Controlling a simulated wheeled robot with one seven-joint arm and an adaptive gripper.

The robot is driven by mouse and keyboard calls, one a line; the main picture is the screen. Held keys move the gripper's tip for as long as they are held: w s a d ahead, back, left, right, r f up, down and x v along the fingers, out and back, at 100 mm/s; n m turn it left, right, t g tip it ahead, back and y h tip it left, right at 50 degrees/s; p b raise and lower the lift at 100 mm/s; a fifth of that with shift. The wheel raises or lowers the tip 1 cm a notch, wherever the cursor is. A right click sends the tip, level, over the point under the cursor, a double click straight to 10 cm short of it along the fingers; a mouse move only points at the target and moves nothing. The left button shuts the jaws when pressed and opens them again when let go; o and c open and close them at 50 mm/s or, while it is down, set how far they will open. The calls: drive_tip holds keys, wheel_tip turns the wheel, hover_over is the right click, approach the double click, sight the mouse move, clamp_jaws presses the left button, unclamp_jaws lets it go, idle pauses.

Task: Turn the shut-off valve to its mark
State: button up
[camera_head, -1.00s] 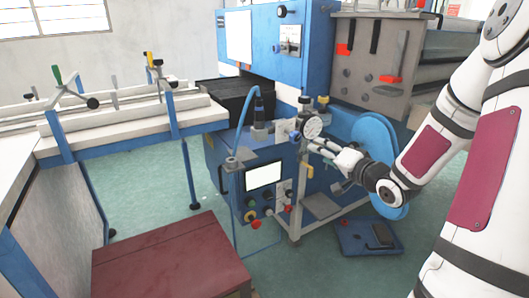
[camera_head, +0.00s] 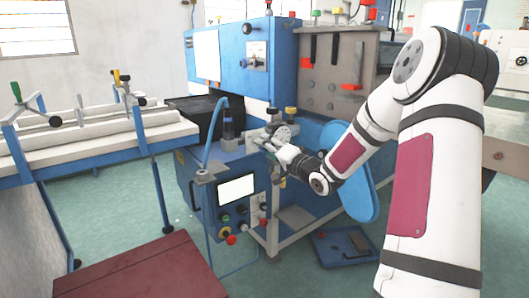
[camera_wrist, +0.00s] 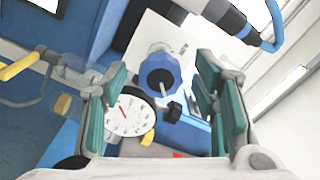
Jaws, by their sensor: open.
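In the wrist view a blue round knob (camera_wrist: 160,82) stands in front of a white plate (camera_wrist: 166,42) with small dark marks. It looks like the valve handle, but I cannot be sure. My gripper (camera_wrist: 162,68) is open, its green-padded fingers on either side of the knob in the picture, with no clear contact. A pressure gauge (camera_wrist: 127,116) with a red needle lies just below the knob, partly behind the left finger. In the head view my gripper (camera_head: 268,145) is beside the gauge (camera_head: 283,133) on the blue machine; the knob cannot be made out there.
A yellow knob (camera_wrist: 148,137) and a yellow-ended lever (camera_wrist: 16,68) are close by. A blue hose (camera_head: 212,135) rises at the machine's left. A screen panel (camera_head: 237,188) with buttons sits below.

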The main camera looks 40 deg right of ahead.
drive_tip(key=shift+w, duration=0.9)
drive_tip(key=c, duration=1.2)
